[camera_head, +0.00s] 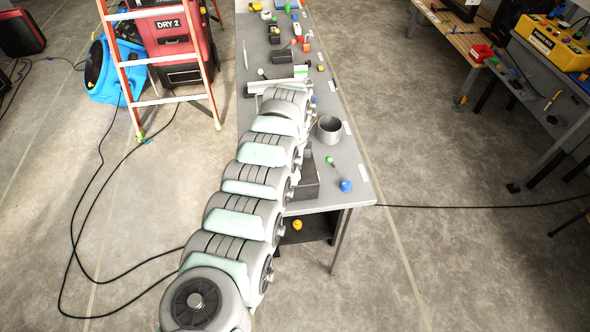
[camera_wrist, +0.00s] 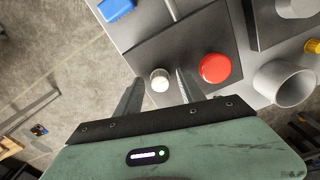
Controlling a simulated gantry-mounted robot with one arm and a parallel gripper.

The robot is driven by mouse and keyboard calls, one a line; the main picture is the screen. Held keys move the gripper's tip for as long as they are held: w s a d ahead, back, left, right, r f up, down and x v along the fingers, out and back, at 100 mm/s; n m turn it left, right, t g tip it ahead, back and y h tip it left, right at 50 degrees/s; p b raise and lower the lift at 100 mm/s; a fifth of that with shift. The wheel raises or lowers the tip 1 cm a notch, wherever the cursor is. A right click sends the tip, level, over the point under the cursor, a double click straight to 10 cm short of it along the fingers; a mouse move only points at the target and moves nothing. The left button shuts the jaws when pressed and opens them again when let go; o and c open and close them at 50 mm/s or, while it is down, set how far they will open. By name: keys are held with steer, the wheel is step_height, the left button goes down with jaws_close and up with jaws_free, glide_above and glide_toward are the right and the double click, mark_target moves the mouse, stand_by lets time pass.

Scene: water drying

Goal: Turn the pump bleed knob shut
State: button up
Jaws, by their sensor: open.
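A small round white knob (camera_wrist: 160,80) stands on a dark panel (camera_wrist: 182,40) in the wrist view. A larger red round knob (camera_wrist: 214,68) is on the same panel to its right. No label tells which one is the pump bleed knob. My gripper (camera_wrist: 159,76) is open, with one finger on each side of the white knob. I cannot tell whether either finger touches it. The right finger lies between the white and red knobs. In the head view my arm reaches along the grey bench (camera_head: 352,180), and both knobs cannot be made out there.
A grey cup (camera_wrist: 286,84) stands right of the panel; it also shows in the head view (camera_head: 329,129). A blue object (camera_wrist: 117,8) is at upper left. Many small items lie along the bench.

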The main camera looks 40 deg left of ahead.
steer(key=shift+c, duration=0.3)
jaws_close()
steer(key=shift+d+r+n+p, duration=0.1)
steer(key=shift+n+p, duration=0.2)
steer(key=shift+p, duration=0.05)
steer(key=n+p, duration=0.2)
steer(key=shift+n, duration=0.4)
steer(key=n, duration=0.4)
steer(key=shift+n+p, duration=0.3)
steer(key=shift+p, duration=0.1)
steer(key=n+b, duration=0.1)
steer(key=n, duration=0.6)
steer(key=shift+d+n, duration=0.15)
steer(key=shift+n, duration=0.25)
steer(key=shift+n+b, duration=0.55)
steer(key=shift+n, duration=0.55)
